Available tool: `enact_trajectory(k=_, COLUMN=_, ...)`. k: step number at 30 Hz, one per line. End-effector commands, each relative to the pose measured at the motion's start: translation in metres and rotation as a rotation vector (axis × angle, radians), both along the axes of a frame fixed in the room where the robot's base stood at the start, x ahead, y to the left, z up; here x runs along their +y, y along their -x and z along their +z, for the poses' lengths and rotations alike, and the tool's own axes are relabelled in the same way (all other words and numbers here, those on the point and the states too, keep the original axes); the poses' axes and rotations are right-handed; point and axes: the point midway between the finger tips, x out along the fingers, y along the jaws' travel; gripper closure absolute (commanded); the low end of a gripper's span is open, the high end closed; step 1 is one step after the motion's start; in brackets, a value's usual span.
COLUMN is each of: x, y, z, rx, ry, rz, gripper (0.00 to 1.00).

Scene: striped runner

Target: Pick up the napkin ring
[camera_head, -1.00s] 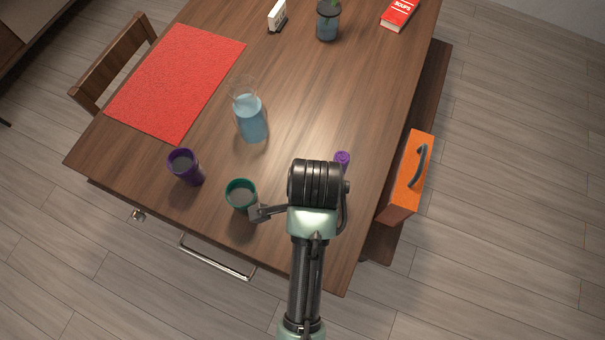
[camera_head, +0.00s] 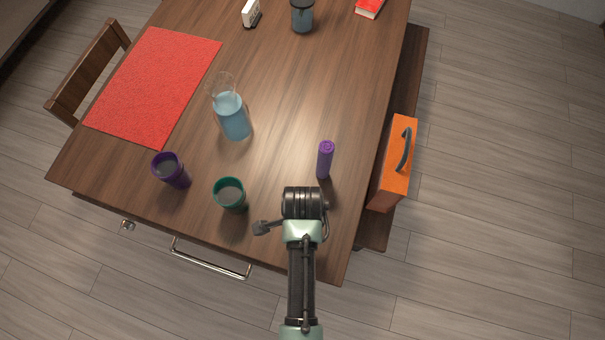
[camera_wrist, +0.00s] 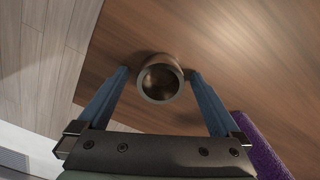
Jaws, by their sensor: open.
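The napkin ring (camera_wrist: 161,80) shows in the wrist view as a brown, metallic-looking ring over the wooden table, with its round opening facing the camera. My gripper (camera_wrist: 158,73) is open. Its two blue-grey fingers are on either side of the ring, the left one with a visible gap and the right one very close to its edge. I cannot tell whether the right finger touches it. In the head view the ring and the fingers are hidden behind my wrist.
A purple cylinder (camera_head: 325,160) stands just beyond my wrist; a purple surface (camera_wrist: 262,150) shows at the wrist view's lower right. A green cup (camera_head: 230,195), purple cup (camera_head: 171,170) and glass carafe (camera_head: 234,117) stand to the left. An orange case (camera_head: 395,165) is at the right.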

Motion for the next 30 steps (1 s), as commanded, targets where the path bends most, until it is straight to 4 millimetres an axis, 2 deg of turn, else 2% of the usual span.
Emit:
enact_trajectory(k=6, x=0.0001, y=-0.0004, z=-0.0002, rx=-0.001, ry=0.000, rz=0.000, gripper=0.02)
enact_trajectory(k=18, x=0.0001, y=-0.0004, z=0.0001, rx=-0.001, ry=0.000, rz=0.000, gripper=0.74)
enact_trajectory(k=21, x=0.0000, y=-0.0006, z=0.0003, rx=-0.001, ry=0.000, rz=0.000, gripper=0.89)
enact_trajectory(k=27, x=0.0000, y=-0.0007, z=0.0010, rx=-0.002, ry=0.000, rz=0.000, gripper=0.89)
enact_trajectory(k=30, x=0.0000, y=-0.0014, z=0.0079, rx=-0.004, ry=0.000, rz=0.000, gripper=0.90)
